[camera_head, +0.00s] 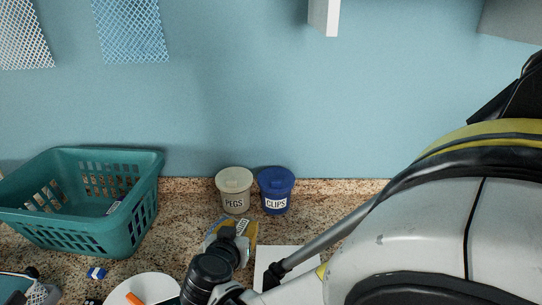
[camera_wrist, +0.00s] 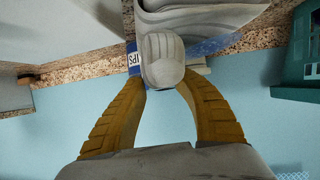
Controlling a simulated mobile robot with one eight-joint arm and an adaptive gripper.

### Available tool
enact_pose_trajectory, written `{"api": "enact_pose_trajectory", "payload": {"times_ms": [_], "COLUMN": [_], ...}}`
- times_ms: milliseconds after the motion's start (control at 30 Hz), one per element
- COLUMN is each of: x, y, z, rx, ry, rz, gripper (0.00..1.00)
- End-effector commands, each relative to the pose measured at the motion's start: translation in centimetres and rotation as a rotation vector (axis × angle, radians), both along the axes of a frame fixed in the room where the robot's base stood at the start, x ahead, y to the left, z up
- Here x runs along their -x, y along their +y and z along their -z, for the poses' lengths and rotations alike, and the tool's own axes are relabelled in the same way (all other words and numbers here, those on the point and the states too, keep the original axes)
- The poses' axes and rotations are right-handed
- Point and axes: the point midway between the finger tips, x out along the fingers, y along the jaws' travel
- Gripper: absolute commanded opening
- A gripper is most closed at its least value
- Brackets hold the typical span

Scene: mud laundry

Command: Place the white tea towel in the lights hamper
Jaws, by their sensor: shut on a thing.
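My gripper (camera_head: 240,232), with curved yellow fingers, is over the counter in front of two small canisters. In the wrist view my gripper (camera_wrist: 163,85) is shut on a light grey ribbed piece (camera_wrist: 162,62). I cannot tell whether this piece is the white tea towel. A flat white thing (camera_head: 276,258) lies on the counter right of the gripper, partly behind my arm; I cannot tell if it is cloth. A teal slotted basket (camera_head: 130,232) stands at left, apart from the gripper; it also shows in the wrist view (camera_wrist: 300,95). I cannot read its label as lights.
A cream PEGS canister (camera_head: 235,191) and a blue CLIPS canister (camera_head: 275,191) stand by the wall. A white plate (camera_head: 142,287) with an orange item and a small blue-and-white item (camera_head: 97,273) are at the front left. Bare speckled counter shows between basket and canisters.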

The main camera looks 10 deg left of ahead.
Motion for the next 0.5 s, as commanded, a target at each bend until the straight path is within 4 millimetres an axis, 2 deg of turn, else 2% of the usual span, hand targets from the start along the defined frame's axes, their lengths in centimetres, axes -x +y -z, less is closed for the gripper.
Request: {"api": "enact_pose_trajectory", "payload": {"times_ms": [33, 200, 367, 500], "x": [-0.3, -0.8, -1.0, -1.0], "y": [1.3, 3.8, 4.4, 4.3], "z": [1.0, 2.4, 3.1, 5.1], "rx": [0.000, 0.000, 0.000, 0.000], "ry": [0.000, 0.000, 0.000, 0.000], "rz": [-0.002, -0.001, 0.001, 0.001], "gripper": [0.00, 0.00, 0.00, 0.00]}}
